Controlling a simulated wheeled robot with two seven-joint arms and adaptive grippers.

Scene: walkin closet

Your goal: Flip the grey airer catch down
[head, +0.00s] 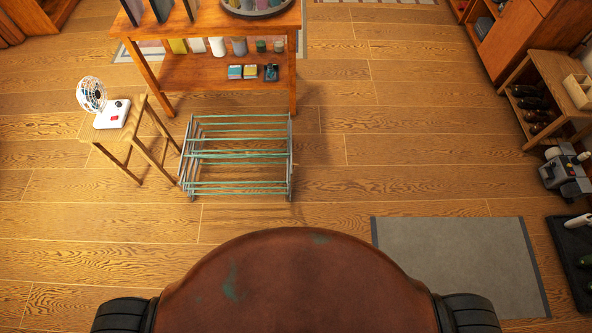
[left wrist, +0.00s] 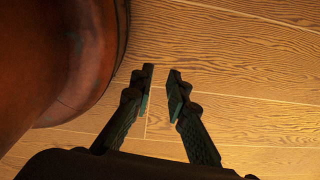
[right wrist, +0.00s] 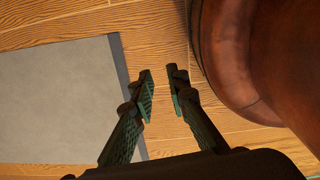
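The airer (head: 240,158) is a low rack with green rails and grey side frames. It stands on the wooden floor ahead of me, a little left of the middle of the head view. I cannot make out its grey catch at this size. My left gripper (left wrist: 159,84) is open and empty, pointing down over bare floor beside my body. My right gripper (right wrist: 160,84) is open and empty, over the floor next to a grey mat. Neither gripper shows in the head view, and both are well apart from the airer.
A wooden stool (head: 140,125) with a white fan (head: 92,95) stands close left of the airer. A wooden shelf table (head: 215,80) stands behind it. A grey mat (head: 455,260) lies at front right. A rack with bottles (head: 535,105) is at far right. Floor before the airer is clear.

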